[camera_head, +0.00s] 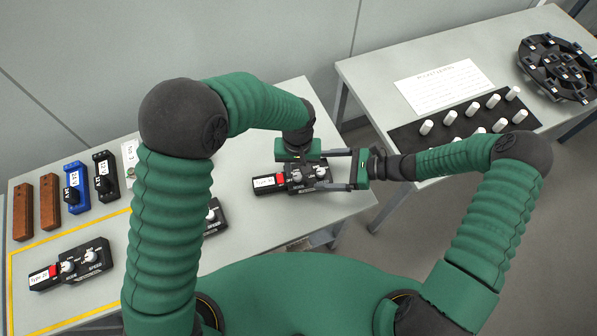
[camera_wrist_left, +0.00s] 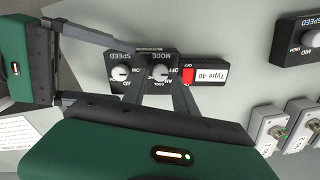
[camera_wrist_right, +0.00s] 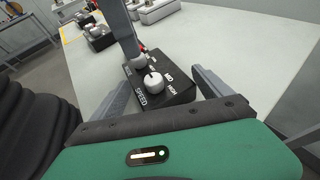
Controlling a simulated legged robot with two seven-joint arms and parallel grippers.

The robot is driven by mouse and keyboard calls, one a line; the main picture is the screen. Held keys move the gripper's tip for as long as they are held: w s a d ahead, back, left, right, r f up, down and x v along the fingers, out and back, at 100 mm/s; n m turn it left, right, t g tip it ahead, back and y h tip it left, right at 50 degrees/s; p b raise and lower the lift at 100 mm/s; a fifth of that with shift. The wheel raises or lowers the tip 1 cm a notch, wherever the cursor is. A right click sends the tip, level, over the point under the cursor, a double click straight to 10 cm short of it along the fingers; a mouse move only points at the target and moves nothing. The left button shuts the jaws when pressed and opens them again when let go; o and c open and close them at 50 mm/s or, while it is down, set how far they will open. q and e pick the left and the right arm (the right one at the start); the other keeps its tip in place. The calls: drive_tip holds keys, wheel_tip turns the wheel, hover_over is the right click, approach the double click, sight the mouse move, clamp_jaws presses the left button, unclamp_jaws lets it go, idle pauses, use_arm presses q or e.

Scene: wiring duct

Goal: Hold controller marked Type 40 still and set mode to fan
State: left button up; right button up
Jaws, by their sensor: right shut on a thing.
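The black controller marked Type 40 (camera_head: 268,184) lies flat near the right end of the left table. It has a white label, a red switch (camera_wrist_left: 188,74), a MODE knob (camera_wrist_left: 160,73) and a SPEED knob (camera_wrist_left: 120,73). My right gripper (camera_head: 320,170) is shut on the SPEED end, one finger along each long side, as the right wrist view shows (camera_wrist_right: 160,95). My left gripper (camera_wrist_left: 168,84) points down over the controller, its fingers apart at the MODE knob. Whether they touch it I cannot tell. The MODE knob's pointer and small labels are too partly hidden to read surely.
Another labelled controller (camera_head: 70,264) lies at the front left, inside a yellow outline. A blue unit (camera_head: 76,187), a black unit (camera_head: 105,176) and brown blocks (camera_head: 49,201) stand behind it. A further controller (camera_head: 216,217) is partly behind my left arm. A second table (camera_head: 372,82) stands right.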

sight(299, 176)
use_arm(q)
wheel_tip(299, 176, down, 4)
drive_tip(key=shift+r, duration=0.25)
use_arm(e)
drive_tip(key=shift+s+d+f, duration=0.1)
drive_tip(key=shift+s+f, duration=0.05)
drive_tip(key=shift+f, duration=0.15)
use_arm(q)
drive_tip(key=shift+c, duration=0.3)
clamp_jaws()
drive_tip(key=shift+m, duration=0.4)
drive_tip(key=m, duration=0.4)
drive_tip(key=shift+d+r, duration=0.1)
drive_tip(key=shift+m, duration=2.5)
drive_tip(key=shift+d, duration=0.1)
